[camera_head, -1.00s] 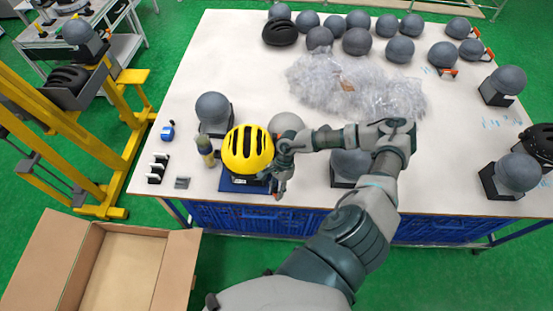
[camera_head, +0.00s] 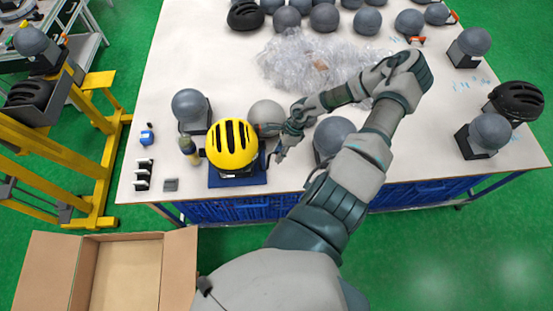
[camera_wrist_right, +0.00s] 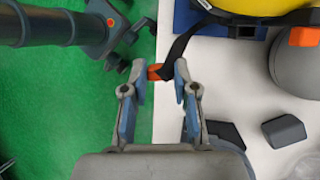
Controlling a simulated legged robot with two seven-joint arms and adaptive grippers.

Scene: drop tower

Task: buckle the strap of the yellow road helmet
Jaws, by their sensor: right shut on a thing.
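The yellow road helmet (camera_head: 232,145) sits on a dark blue base (camera_head: 222,180) near the table's front edge. Its rim shows at the top of the right wrist view (camera_wrist_right: 285,8). My right gripper (camera_head: 272,160) is beside the helmet's right side. In the right wrist view, its fingers (camera_wrist_right: 160,82) are closed about an orange buckle piece (camera_wrist_right: 155,72) on the end of a black strap (camera_wrist_right: 183,42), which runs to the helmet. Another orange piece (camera_wrist_right: 303,37) lies beside the helmet rim. What looks like my left gripper (camera_wrist_right: 125,40) hangs over the floor; its jaws are unclear.
A grey headform (camera_head: 265,114) stands just behind and right of the helmet, another (camera_head: 188,105) behind left. One more (camera_head: 333,135) stands under my right arm. Clear plastic wrap (camera_head: 310,65) lies behind. An open cardboard box (camera_head: 60,268) is on the floor, front left.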

